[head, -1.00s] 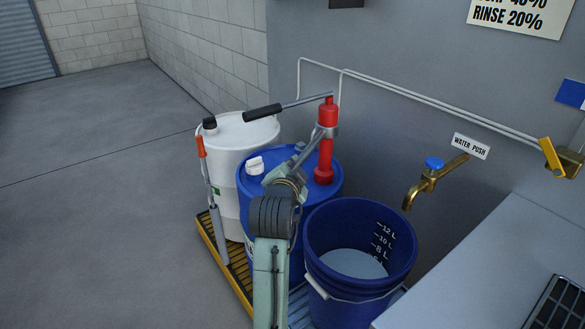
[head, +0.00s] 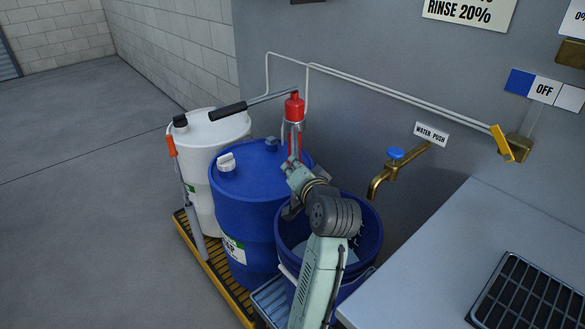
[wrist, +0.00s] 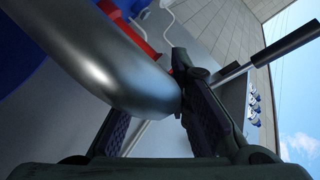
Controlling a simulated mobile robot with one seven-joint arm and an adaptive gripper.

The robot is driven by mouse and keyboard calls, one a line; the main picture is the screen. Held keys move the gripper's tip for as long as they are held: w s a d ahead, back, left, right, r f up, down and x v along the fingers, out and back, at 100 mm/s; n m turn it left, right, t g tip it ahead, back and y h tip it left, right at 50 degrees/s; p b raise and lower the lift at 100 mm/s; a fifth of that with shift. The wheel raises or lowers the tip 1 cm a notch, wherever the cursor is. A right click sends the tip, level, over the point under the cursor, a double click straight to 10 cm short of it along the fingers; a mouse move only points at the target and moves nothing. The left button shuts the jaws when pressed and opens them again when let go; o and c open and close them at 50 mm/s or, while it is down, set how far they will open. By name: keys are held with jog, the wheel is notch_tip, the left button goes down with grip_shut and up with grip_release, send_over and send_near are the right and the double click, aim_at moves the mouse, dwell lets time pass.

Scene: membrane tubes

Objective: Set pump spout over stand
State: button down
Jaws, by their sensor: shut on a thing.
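The red pump (head: 294,105) stands upright on the blue drum (head: 247,190), with a long black-ended handle (head: 230,111) reaching left. Its grey metal spout (wrist: 110,65) fills much of the wrist view and runs between my fingers. In the head view my gripper (head: 292,172) is just below the pump's front, beside the drum's right edge, and is shut on the spout. The spout's outlet end is hidden there by my arm. A slatted grey stand (head: 268,298) carries the blue bucket (head: 370,222), partly behind my arm.
A white drum (head: 205,170) stands left on the yellow-edged pallet (head: 222,284). A brass tap (head: 384,178) juts from the wall right of the bucket. A grey counter (head: 440,255) with a black grate (head: 528,298) fills the lower right. Open floor lies left.

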jog(key=shift+a, duration=0.1)
jog(key=c, duration=1.5)
grip_release()
jog(key=shift+r, duration=0.1)
notch_tip(320, 180, up, 10)
jog(key=shift+f, duration=0.1)
